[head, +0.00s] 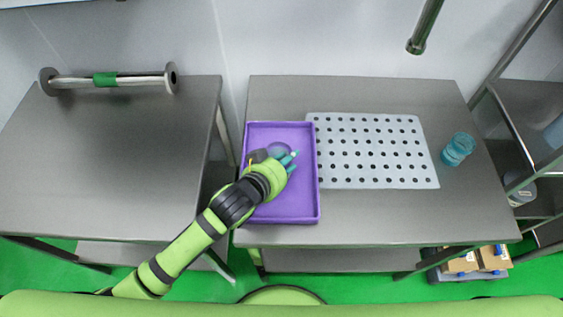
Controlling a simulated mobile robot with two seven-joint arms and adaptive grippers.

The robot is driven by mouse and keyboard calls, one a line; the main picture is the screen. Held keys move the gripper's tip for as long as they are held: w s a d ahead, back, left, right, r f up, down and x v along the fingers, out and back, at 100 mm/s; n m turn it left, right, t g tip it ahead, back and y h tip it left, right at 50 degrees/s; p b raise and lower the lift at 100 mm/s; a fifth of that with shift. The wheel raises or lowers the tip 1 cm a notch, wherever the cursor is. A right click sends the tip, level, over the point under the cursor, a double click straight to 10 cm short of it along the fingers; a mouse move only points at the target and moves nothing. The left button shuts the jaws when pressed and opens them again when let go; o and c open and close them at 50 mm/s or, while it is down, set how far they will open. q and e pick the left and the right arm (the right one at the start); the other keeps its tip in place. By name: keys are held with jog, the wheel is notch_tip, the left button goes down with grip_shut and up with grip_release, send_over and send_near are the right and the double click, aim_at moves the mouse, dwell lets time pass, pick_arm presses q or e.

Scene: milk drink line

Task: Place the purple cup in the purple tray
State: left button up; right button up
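The purple tray (306,203) lies on the left part of the right-hand steel table. A see-through purple cup (279,148) shows as a round rim inside the tray's outline, in its upper middle. My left gripper (276,157) is over the tray, right at the cup, with teal fingertips on the cup's right side and a dark part on its left. The gripper hides the cup's lower part. I cannot tell whether the fingers grip the cup or whether it touches the tray floor. My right gripper is not in view.
A white perforated mat (370,150) lies right of the tray. A teal-blue see-through cup (458,149) stands near the table's right edge. A metal bar with a green band (105,79) lies on the left table, otherwise bare. A metal pipe (425,28) hangs above the back.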

pick_arm(q)
jog(key=b+v, duration=0.1)
jog(key=v, duration=1.1)
